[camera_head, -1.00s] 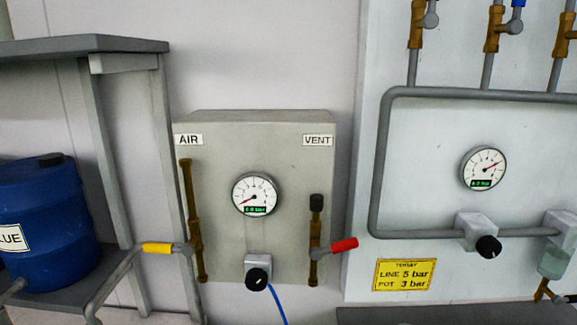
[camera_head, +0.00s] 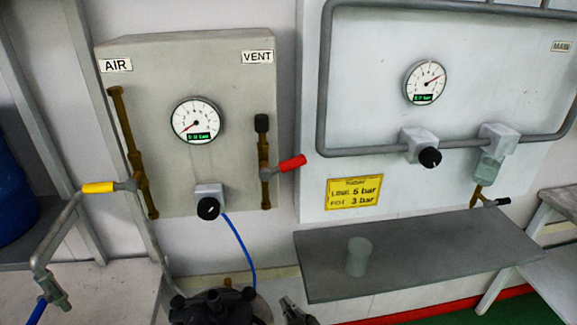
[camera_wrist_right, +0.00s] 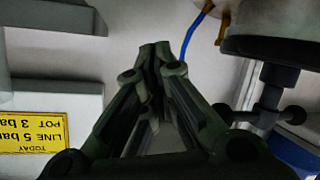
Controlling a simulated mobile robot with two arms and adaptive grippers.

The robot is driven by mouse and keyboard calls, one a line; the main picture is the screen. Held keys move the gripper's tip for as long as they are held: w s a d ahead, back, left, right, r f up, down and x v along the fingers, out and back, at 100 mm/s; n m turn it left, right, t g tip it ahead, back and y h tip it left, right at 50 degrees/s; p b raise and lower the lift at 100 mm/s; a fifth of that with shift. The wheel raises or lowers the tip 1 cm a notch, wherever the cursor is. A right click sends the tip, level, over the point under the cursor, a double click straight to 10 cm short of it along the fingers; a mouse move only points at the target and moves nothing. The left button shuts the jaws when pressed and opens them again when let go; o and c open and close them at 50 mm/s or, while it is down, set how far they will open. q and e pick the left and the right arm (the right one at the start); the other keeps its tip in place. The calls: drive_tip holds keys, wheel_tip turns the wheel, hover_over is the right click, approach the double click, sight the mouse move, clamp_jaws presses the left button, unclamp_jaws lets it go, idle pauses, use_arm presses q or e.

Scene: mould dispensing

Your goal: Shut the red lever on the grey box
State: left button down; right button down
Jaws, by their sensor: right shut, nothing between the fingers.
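The grey box (camera_head: 235,75) hangs on the wall, left of centre in the head view. The red lever (camera_head: 293,163) sits on the brass valve below the VENT label and sticks out to the right, tilted slightly up. My right gripper (camera_head: 290,305) just enters at the bottom edge of the head view, well below the lever and apart from it. In the right wrist view my right gripper (camera_wrist_right: 160,55) has its fingers together with nothing between them. The red lever is not visible in the wrist view. My left gripper is not in view.
A yellow lever (camera_head: 97,188) sticks out left of the box. A black knob (camera_head: 207,208) and blue hose (camera_head: 240,245) are below its gauge (camera_head: 196,121). A dark lidded vessel (camera_head: 215,305) stands beside my right gripper. A grey shelf (camera_head: 430,250) juts out at right.

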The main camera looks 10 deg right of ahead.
wheel_tip(320, 180, up, 22)
drive_tip(key=w+a+t+y, duration=0.1)
drive_tip(key=a+t, duration=0.1)
drive_tip(key=t, duration=0.3)
drive_tip(key=s+d+r+t+b, duration=0.1)
drive_tip(key=s+r+t, duration=0.15)
drive_tip(key=r, duration=0.65)
drive_tip(key=s+d+r+t+b, duration=0.15)
drive_tip(key=s+r, duration=0.25)
drive_tip(key=r, duration=0.5)
wheel_tip(320, 180, up, 6)
drive_tip(key=f+p, duration=0.1)
drive_tip(key=p, duration=0.5)
hover_over(289, 163)
drive_tip(key=s+a, duration=0.2)
drive_tip(key=s, duration=0.1)
drive_tip(key=shift+w+d+f+t+b, duration=0.15)
drive_tip(key=shift+d+f+b, duration=0.2)
drive_tip(key=shift+f, duration=0.55)
drive_tip(key=shift+w+d+f+t+b, duration=0.15)
drive_tip(key=shift+d+f, duration=0.25)
drive_tip(key=shift+f, duration=0.5)
drive_tip(key=shift+s, duration=0.1)
